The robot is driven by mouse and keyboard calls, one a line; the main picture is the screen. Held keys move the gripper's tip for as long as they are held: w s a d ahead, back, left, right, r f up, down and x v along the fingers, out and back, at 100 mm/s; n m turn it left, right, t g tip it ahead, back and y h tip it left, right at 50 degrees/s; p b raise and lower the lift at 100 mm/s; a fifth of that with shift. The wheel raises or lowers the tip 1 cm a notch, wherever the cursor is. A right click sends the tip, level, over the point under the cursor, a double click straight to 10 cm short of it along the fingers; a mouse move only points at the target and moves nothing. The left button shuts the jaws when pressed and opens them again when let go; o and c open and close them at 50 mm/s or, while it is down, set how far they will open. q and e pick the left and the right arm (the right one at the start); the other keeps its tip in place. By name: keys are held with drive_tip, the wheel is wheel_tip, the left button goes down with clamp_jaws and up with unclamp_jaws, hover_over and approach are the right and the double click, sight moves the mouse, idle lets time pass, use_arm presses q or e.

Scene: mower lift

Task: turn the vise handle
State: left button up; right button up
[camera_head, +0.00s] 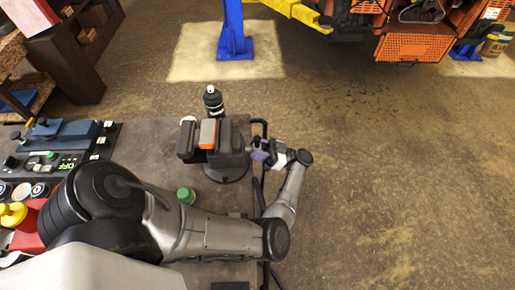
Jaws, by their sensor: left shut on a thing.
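A dark grey vise (226,163) stands near the right edge of the workbench. An orange and grey block (208,134) sits between its jaws. The vise handle (264,128) is a thin dark bar at the right end of the vise, partly hidden by my gripper. My left gripper (262,151) is at the bar, past the bench edge, and is shut on it. The fingers are small here, so the exact grip point is hard to see. My right gripper is not in view.
A dark bottle (213,101) stands behind the vise, and a green-capped item (186,195) in front. A control panel (55,160) lies at the left. Open concrete floor (400,170) is to the right, with an orange mower (415,45) and blue lift post (234,35) behind.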

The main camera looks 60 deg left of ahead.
use_arm(q)
drive_tip(key=o, duration=0.9)
